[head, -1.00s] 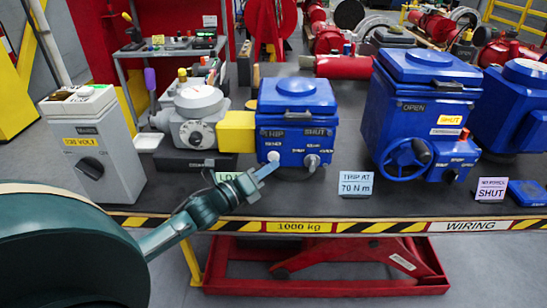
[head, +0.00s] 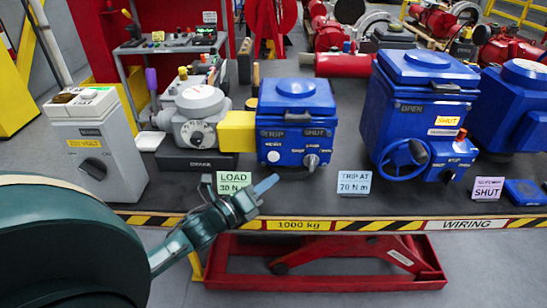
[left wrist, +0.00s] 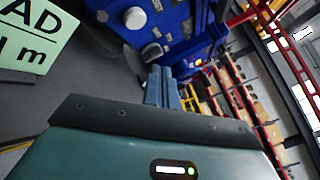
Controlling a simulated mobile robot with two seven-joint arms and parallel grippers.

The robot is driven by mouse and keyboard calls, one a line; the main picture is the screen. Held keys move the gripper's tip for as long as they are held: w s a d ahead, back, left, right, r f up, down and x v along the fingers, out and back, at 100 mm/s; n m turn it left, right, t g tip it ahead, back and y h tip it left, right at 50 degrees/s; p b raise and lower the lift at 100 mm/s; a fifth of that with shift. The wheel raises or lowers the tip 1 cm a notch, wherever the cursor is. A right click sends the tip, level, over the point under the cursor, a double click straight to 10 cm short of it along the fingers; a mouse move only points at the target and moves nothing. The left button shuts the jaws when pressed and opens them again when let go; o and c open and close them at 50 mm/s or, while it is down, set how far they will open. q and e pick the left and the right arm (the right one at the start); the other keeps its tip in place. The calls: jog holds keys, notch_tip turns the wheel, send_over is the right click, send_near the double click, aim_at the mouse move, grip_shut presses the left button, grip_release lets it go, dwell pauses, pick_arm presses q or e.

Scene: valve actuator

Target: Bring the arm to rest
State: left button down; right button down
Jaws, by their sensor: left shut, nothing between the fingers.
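My left gripper (head: 264,186) is shut and empty. In the head view it is in front of the small blue actuator (head: 296,105), low over the table's front edge, just right of the LOAD 30 N m card (head: 234,183). It is apart from the actuator's TRIP button (head: 273,157) and SHUT knob (head: 312,162). In the left wrist view the closed fingers (left wrist: 163,88) point toward the blue actuator (left wrist: 165,25), with its round white button (left wrist: 135,18) and grey knob (left wrist: 152,52) in sight. My right gripper is not in view.
A grey switch box (head: 95,145) stands at the left. A grey gearbox (head: 200,118) joins the actuator through a yellow block (head: 236,132). A large blue actuator with handwheel (head: 404,166) stands right. Bare bench (head: 325,195) lies between the cards.

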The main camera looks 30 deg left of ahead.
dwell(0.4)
